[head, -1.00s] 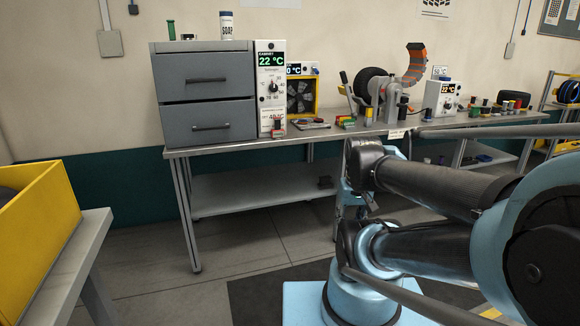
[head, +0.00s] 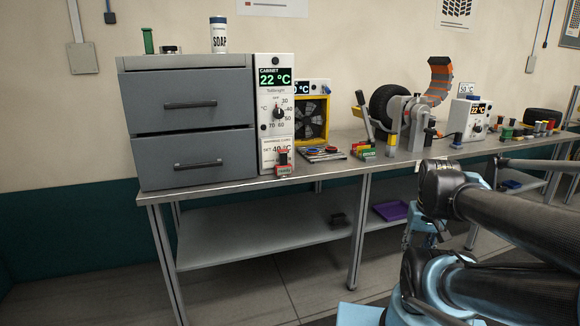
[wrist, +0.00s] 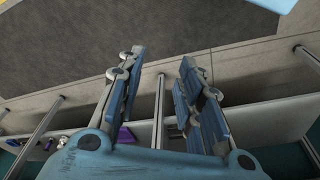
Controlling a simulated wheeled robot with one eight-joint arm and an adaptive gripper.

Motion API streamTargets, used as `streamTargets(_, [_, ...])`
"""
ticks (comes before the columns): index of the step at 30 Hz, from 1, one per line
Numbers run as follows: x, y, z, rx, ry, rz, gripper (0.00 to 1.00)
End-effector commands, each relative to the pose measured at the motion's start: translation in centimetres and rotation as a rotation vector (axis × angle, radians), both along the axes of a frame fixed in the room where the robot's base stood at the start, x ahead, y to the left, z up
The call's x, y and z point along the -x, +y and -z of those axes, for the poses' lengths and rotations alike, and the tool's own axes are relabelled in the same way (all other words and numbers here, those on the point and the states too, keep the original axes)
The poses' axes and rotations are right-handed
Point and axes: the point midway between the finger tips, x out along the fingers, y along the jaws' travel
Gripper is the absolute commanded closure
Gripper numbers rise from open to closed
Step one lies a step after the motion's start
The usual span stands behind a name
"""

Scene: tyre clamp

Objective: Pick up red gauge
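My gripper (wrist: 162,58) is open and empty in the wrist view, its two blue-grey fingers apart over the floor. In the head view my arm is folded at the right, in front of the bench and away from the objects on it. I cannot pick out a red gauge for sure. Small red, yellow and green blocks (head: 364,151) stand together on the bench (head: 228,189). A small dark and red item with a green label (head: 284,169) stands in front of the cabinet's control panel. More small coloured pieces (head: 528,132) stand at the bench's right.
A grey two-drawer cabinet (head: 192,121) stands at the bench's left, both drawers shut. A tyre in a clamp (head: 405,118) stands mid-bench, with a white control box (head: 468,119) to its right. A purple tray (head: 391,210) lies on the lower shelf.

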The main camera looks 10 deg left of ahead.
Motion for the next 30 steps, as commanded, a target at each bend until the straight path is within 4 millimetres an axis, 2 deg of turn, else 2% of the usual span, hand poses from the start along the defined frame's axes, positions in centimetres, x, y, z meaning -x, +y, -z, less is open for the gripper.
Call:
streamTargets(5, [0.0, 0.0, 0.0, 0.000, 0.000, 0.000, 0.67])
streamTargets(8, [0.5, 0.1, -0.5, 0.000, -0.010, -0.002, 0.46])
streamTargets(9, [0.6, 0.1, -0.8, 0.001, -0.014, -0.006, 0.42])
streamTargets(10, [0.4, 0.2, -1.1, 0.002, -0.017, -0.011, 0.42])
streamTargets(14, [-2.0, 1.2, -3.6, 0.004, -0.036, -0.043, 0.42])
streamTargets(17, [-4.8, 2.7, -6.7, 0.008, -0.062, -0.086, 0.42])
streamTargets(23, [-11.0, 7.9, -13.1, 0.007, -0.122, -0.184, 0.42])
streamTargets(26, [-13.9, 11.2, -16.0, 0.000, -0.152, -0.232, 0.42])
streamTargets(30, [-17.5, 16.8, -19.8, -0.013, -0.195, -0.301, 0.42])
